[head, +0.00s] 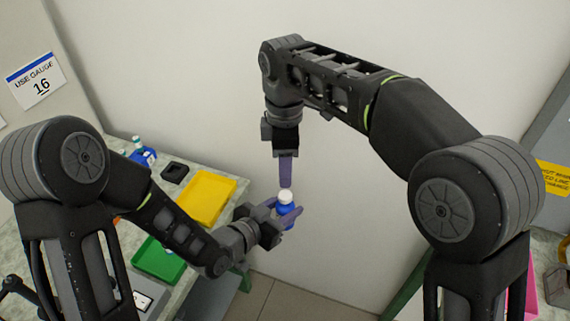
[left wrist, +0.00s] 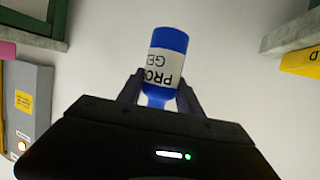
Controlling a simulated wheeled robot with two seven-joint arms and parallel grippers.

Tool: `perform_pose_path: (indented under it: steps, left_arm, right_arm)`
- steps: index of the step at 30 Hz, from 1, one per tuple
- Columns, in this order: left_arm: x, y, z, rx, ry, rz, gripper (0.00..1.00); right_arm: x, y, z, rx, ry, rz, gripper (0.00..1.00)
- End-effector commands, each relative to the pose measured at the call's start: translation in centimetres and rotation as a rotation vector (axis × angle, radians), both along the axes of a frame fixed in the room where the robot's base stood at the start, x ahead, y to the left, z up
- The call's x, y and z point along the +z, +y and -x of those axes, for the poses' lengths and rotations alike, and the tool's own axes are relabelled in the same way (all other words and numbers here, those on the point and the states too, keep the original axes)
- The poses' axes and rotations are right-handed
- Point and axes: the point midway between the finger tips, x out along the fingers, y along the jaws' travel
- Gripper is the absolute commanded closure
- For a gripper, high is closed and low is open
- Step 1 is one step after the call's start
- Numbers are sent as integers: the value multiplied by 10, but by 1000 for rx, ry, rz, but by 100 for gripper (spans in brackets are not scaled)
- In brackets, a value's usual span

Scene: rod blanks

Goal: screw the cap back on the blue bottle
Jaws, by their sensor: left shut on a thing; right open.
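The blue bottle (head: 286,209) is upright in the air, held off the table by my left gripper (head: 285,215), which is shut on it. The white cap (head: 286,196) sits at the bottle's top; I cannot tell whether it is screwed tight. The left wrist view shows the blue bottle (left wrist: 168,42) with its white label upside down, between the fingers of my left gripper (left wrist: 158,92); the cap is hidden there. My right gripper (head: 286,184) points straight down just above the cap, seen edge-on, open and with nothing visible in it.
On the table at left are a yellow tray (head: 208,201), a green tray (head: 158,262), a small black block (head: 175,172) and blue items with a white top (head: 143,155). A pale wall stands behind. Open floor lies below the held bottle.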

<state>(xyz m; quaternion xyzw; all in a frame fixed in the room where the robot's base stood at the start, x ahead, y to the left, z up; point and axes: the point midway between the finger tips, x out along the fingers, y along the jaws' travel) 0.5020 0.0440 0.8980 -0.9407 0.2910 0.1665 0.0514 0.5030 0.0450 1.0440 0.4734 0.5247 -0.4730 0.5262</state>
Motion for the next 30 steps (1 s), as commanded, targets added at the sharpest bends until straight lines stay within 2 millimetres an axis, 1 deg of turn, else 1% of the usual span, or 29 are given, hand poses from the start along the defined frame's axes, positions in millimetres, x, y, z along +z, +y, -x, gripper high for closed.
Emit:
perform_pose_path:
  steps: [7,11,14,21,24,27,30]
  left_arm:
    - [0,0,0,0,-1,1,100]
    - [0,0,0,0,-1,1,100]
    - [0,0,0,0,-1,1,100]
    - [0,0,0,0,-1,1,100]
    - [0,0,0,0,-1,1,100]
    - [0,0,0,0,-1,1,100]
    - [0,0,0,0,-1,1,100]
  right_arm:
    - [-2,0,0,-3,1,0,54]
    - [-10,0,0,-3,3,1,54]
    - [-21,0,1,-4,4,1,54]
    - [-56,-1,1,-4,4,2,54]
    - [-68,0,0,-4,3,1,54]
    - [-76,0,0,-4,2,0,54]
    - [-80,0,0,-4,2,0,54]
